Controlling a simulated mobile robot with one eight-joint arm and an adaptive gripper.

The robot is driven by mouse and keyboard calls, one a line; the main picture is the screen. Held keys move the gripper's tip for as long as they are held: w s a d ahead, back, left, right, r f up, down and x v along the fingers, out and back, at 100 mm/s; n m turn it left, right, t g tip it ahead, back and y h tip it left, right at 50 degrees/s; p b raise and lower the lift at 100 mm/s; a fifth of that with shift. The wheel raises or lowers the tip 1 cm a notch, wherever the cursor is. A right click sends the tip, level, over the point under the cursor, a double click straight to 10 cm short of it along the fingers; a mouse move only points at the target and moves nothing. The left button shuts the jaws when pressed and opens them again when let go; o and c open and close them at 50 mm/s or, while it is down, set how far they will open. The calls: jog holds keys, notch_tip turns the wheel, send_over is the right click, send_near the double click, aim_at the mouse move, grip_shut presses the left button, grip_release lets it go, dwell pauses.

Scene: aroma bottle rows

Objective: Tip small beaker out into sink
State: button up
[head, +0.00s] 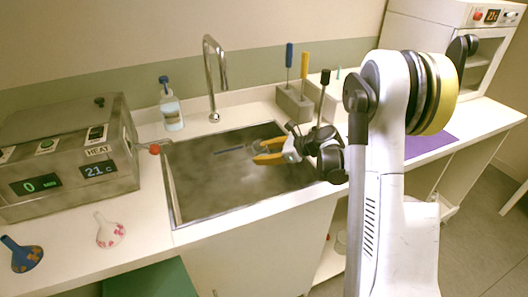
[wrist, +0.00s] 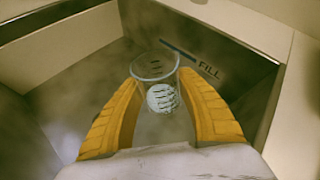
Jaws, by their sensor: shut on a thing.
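My gripper (head: 268,152) reaches over the right half of the sink (head: 215,190), its yellow fingers pointing left. In the wrist view my gripper (wrist: 158,88) is shut on the small clear beaker (wrist: 155,62), one finger on each side. The beaker's round rim shows beyond the fingers and looks tilted. A pale, dark-striped round thing (wrist: 163,98) shows through or in the beaker; I cannot tell which. In the head view the beaker is faint and partly hidden by the fingers. The basin looks grey and hazy.
A metal heater box (head: 70,150) stands left of the sink, with a red-tipped lever towards it. A soap bottle (head: 171,108) and the tap (head: 214,80) stand behind. A tool block (head: 294,102) is at the back right.

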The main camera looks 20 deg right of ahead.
aim_at(253, 148)
jog(key=shift+a+f+h, duration=0.15)
jog(key=shift+a+h, duration=0.05)
jog(key=shift+h, duration=0.1)
jog(key=shift+s+a+r+n+h, duration=0.1)
jog(key=shift+a+r+n+h, duration=0.25)
jog(key=shift+a+n+h, duration=0.25)
jog(key=shift+s+a+r+n+h, duration=0.1)
jog(key=shift+a+r+n+h, duration=0.25)
jog(key=shift+a+h, duration=0.35)
jog(key=shift+a+r+n+h+p, duration=0.1)
jog(key=shift+r+n+h+p, duration=0.25)
jog(key=shift+h, duration=0.15)
jog(key=shift+r+n+h+p, duration=0.65)
jog(key=shift+n+h+p, duration=0.25)
jog(key=shift+h, duration=0.4)
jog(key=shift+a+r+n+h, duration=0.1)
jog(key=shift+r+n+h, duration=0.2)
jog(key=shift+h, duration=0.4)
jog(key=shift+s+a+r+n+t+h, duration=0.1)
jog(key=shift+a+r+n+t+h, duration=0.2)
jog(key=shift+a+h, duration=0.15)
jog(key=shift+f, duration=0.1)
jog(key=shift+a+r+n+h+b, duration=0.25)
jog(key=shift+n+h+b, duration=0.1)
jog(key=shift+h, duration=0.2)
